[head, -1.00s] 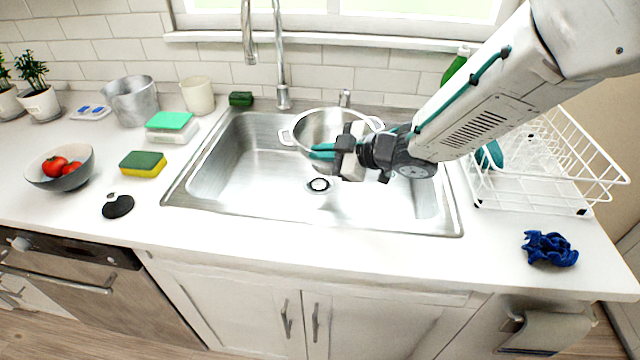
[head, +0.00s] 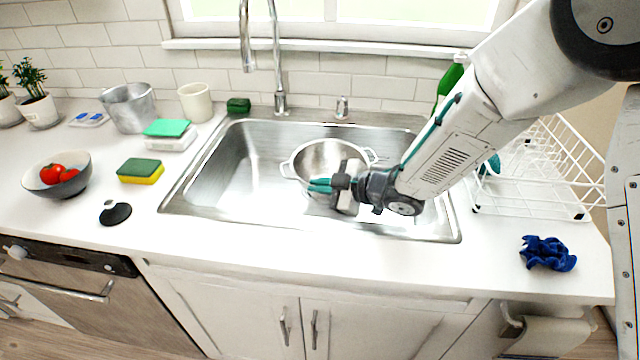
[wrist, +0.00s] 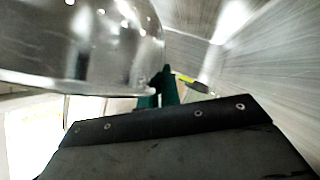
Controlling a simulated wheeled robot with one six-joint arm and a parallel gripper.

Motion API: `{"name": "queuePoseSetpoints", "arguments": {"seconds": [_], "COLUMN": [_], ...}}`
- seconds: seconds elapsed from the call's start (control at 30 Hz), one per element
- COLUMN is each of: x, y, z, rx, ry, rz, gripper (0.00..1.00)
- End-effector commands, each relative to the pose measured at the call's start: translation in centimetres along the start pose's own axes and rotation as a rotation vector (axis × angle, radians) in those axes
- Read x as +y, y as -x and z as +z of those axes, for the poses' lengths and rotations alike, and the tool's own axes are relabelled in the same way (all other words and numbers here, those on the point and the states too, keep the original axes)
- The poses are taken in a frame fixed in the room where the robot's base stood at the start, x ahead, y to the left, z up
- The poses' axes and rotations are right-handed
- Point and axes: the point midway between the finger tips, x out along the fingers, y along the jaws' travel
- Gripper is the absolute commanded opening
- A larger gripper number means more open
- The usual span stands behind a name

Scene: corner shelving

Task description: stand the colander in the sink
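The shiny metal colander (head: 318,155), with two side loop handles, is inside the sink (head: 230,190), towards its middle and back. It looks upright; whether its base touches the sink floor is hidden. My gripper (head: 320,185) is at the colander's front right side, its teal fingers close together and seemingly shut on its wall or rim. In the wrist view the colander (wrist: 90,45) fills the upper left, and the green fingertips (wrist: 158,92) meet its edge. The exact grip is partly hidden. The drain is hidden from the head camera.
The faucet (head: 280,70) rises behind the sink. A white dish rack (head: 530,205) and a blue cloth (head: 548,253) are on the right. On the left are a sponge (head: 140,171), a bowl of tomatoes (head: 60,190) and a metal bucket (head: 130,108). The sink's left part is clear.

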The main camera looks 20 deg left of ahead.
Motion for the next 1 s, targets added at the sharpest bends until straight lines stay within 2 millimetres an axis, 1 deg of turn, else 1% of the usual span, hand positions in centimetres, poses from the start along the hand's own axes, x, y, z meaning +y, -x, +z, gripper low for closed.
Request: {"name": "queuePoseSetpoints", "arguments": {"seconds": [0.3,0.37,0.4,0.7,0.83,0.87,1.0], "x": [-0.3,-0.4,-0.4,-0.3,0.3,0.5,0.4], "y": [-0.3,-0.3,-0.3,-0.2,0.2,0.5,3.5], "z": [0.5,0.5,0.5,0.4,-0.4,-0.6,-0.4], "rx": [0.001,0.000,0.000,0.001,0.002,0.002,0.000], "ry": [0.002,0.001,0.001,0.001,0.002,0.002,0.000], "rz": [0.001,0.000,0.000,0.000,0.002,0.002,0.003], "gripper": [0.00,0.16,0.27,0.27,0.27,0.27,0.27]}}
